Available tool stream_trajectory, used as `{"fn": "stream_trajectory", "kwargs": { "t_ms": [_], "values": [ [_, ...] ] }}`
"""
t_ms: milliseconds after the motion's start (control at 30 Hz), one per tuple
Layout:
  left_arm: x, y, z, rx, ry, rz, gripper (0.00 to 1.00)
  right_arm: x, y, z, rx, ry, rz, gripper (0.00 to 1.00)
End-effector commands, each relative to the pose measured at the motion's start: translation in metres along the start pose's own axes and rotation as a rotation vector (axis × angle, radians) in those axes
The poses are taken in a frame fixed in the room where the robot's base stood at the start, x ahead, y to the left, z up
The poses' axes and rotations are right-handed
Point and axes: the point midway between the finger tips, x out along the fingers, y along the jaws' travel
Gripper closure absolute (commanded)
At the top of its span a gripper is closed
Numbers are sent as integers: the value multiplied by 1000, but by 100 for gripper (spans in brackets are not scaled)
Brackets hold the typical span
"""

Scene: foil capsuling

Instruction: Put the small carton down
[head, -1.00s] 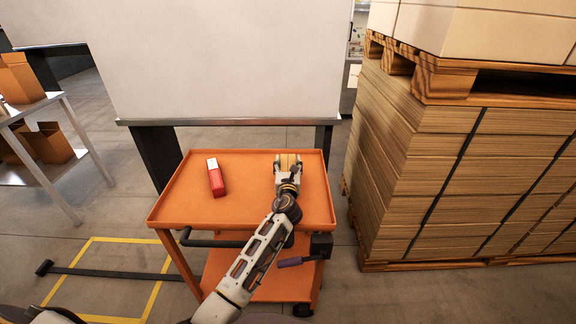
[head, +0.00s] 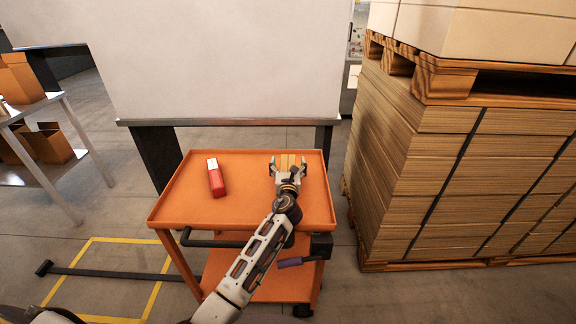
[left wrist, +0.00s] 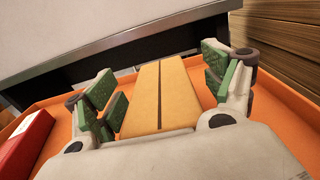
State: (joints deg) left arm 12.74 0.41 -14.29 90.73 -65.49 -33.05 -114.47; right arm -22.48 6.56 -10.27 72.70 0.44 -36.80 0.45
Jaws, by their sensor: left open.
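The small carton (head: 288,162) is a yellow-tan box with a dark lengthwise stripe. It rests on the orange cart's top tray (head: 240,212), toward the right. In the left wrist view the carton (left wrist: 162,95) lies between the green-padded fingers, with a gap on each side. My left gripper (head: 288,168) is open around the carton, and it fills the lower part of the left wrist view (left wrist: 160,100). The carton's near end is hidden by the gripper body. My right gripper is not in view.
A red and white box (head: 216,178) lies on the tray's left half. A raised rim borders the tray. A large white panel (head: 225,60) stands behind the cart. A pallet stack of cardboard (head: 430,180) stands close on the right. A shelf with cartons (head: 50,145) is at left.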

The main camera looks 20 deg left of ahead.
Motion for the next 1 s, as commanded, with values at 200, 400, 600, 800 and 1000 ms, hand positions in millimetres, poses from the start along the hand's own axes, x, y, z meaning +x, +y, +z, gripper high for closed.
{"fn": "stream_trajectory", "kwargs": {
  "t_ms": [200, 400, 600, 800, 1000],
  "values": [
    [-9, 0, 1, 0, 0, -1, 17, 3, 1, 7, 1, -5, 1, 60],
    [-27, 0, 1, 1, 0, 0, 17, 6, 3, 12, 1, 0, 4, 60],
    [-47, 0, 1, 1, 1, 0, 17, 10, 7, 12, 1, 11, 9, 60],
    [-68, 0, 1, 1, 0, -1, 17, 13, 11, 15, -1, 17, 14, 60],
    [-89, 0, 1, -1, 1, 0, 17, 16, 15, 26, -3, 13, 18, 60]
  ]
}}
